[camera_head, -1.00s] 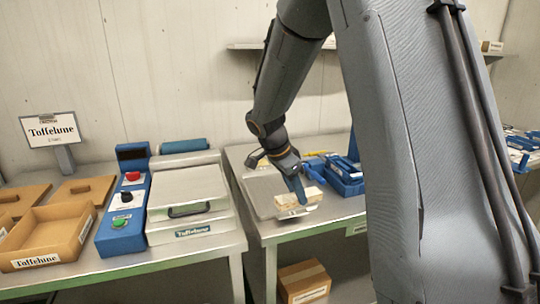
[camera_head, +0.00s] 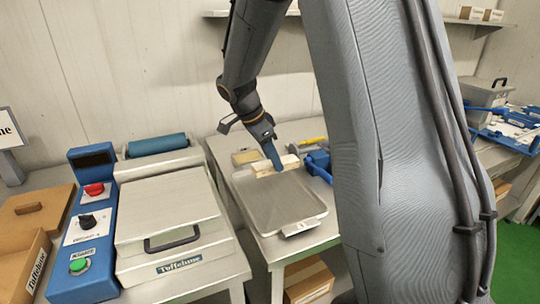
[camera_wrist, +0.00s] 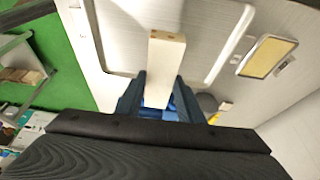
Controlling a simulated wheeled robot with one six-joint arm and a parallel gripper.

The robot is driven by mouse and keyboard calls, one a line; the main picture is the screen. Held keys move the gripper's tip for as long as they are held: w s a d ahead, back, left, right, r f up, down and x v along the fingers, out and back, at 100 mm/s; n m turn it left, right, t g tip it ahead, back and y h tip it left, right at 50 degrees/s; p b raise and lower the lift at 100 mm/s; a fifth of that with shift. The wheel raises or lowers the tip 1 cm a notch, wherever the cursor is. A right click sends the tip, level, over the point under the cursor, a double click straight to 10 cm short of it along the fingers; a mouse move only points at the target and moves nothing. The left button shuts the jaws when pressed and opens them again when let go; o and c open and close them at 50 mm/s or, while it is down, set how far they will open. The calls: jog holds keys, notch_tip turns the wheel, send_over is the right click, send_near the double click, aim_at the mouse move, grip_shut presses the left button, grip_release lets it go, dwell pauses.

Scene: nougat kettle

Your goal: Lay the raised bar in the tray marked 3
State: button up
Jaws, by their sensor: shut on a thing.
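A pale nougat bar (camera_head: 289,161) is held in my gripper (camera_head: 276,163), above the back end of a grey metal tray (camera_head: 283,208). The tray looks empty, and a small white label at its front edge is too small to read. In the wrist view the cream bar (camera_wrist: 163,62) sticks out from between the blue fingers of my gripper (camera_wrist: 160,108), with part of the tray (camera_wrist: 120,45) behind it. Another pale yellow block (camera_head: 246,157) lies left of the bar in the head view. In the wrist view this block (camera_wrist: 268,57) sits in a small metal frame.
A press with a steel lid (camera_head: 165,207) and a blue control box (camera_head: 88,230) stand on the left table. Blue parts (camera_head: 318,162) lie right of the tray. A cardboard box (camera_head: 308,281) is under the table. My arm hides much of the right.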

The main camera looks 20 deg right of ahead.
notch_tip(320, 180, down, 8)
jog(key=b, duration=0.4)
jog(key=shift+r+b, duration=0.2)
jog(key=shift+b, duration=0.2)
jog(key=shift+f+b, duration=0.4)
jog(key=shift+f, duration=0.05)
jog(key=shift+f+b, duration=0.6)
jog(key=shift+b, duration=0.55)
dwell(1.2)
jog(key=o, duration=1.6)
jog(key=shift+r, duration=0.15)
jog(key=shift+r+p, duration=2.15)
jog(key=shift+r, duration=1.8)
